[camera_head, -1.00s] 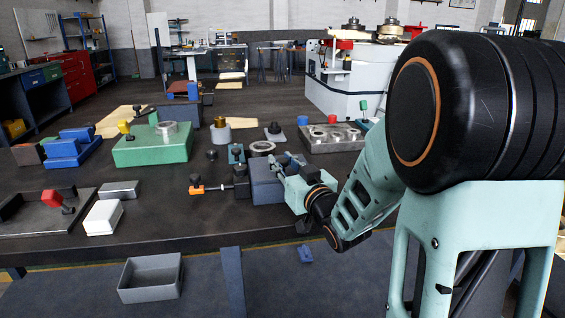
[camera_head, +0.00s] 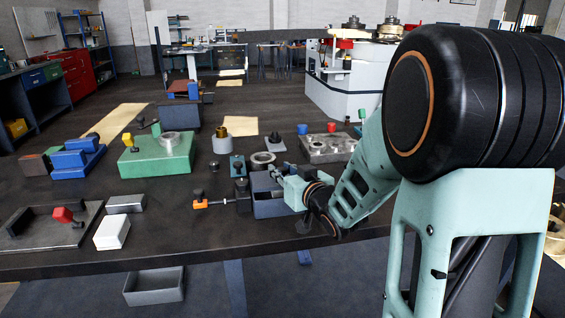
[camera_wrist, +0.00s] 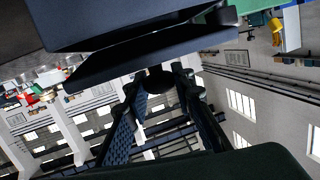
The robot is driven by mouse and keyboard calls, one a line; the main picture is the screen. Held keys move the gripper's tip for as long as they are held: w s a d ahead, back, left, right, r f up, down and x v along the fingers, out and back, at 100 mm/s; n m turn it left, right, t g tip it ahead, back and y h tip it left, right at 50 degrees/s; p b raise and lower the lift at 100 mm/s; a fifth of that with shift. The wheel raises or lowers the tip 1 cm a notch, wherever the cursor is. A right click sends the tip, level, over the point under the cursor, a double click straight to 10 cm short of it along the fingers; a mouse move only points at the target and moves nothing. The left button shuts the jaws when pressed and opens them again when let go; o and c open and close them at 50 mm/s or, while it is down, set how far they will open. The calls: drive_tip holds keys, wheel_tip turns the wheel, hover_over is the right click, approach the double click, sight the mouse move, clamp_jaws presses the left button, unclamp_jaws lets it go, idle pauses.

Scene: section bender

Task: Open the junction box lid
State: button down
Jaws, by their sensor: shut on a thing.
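The junction box (camera_head: 272,208) is a dark blue-grey box near the front edge of the bench, right of centre in the head view. My gripper (camera_head: 277,172) is at its upper right side, reaching in from the right. In the wrist view the dark lid panel (camera_wrist: 150,58) hangs at a slant, with a wedge-shaped gap between it and another dark panel above. My gripper (camera_wrist: 160,85) is shut on a small black knob-like part at the lid's edge. The arm and fingers hide part of the lid in the head view.
An orange-ended clamp or handle (camera_head: 205,204) lies just left of the box. A green fixture (camera_head: 150,163), a white block (camera_head: 112,232) and a steel plate fixture (camera_head: 328,150) stand around it. A grey bin (camera_head: 155,287) is below the bench front.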

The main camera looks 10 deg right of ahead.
drive_tip(key=shift+w+r+g+p, duration=0.3)
drive_tip(key=shift+r+g+p, duration=0.3)
drive_tip(key=shift+p, duration=1)
drive_tip(key=shift+w+r+g+p, duration=0.35)
drive_tip(key=shift+r+p, duration=0.4)
drive_tip(key=shift+p, duration=0.85)
drive_tip(key=p, duration=0.2)
drive_tip(key=w+g+p, duration=0.1)
drive_tip(key=shift+r+m+g+h+p, duration=0.2)
drive_tip(key=shift+m+g+h+p, duration=0.1)
drive_tip(key=shift+p, duration=0.1)
drive_tip(key=shift+w+r+p, duration=0.35)
drive_tip(key=shift+w+p, duration=0.1)
drive_tip(key=shift+p, duration=0.15)
drive_tip(key=shift+w, duration=0.1)
drive_tip(key=c, duration=1.7)
unclamp_jaws()
drive_tip(key=shift+o, duration=0.4)
drive_tip(key=shift+f, duration=0.15)
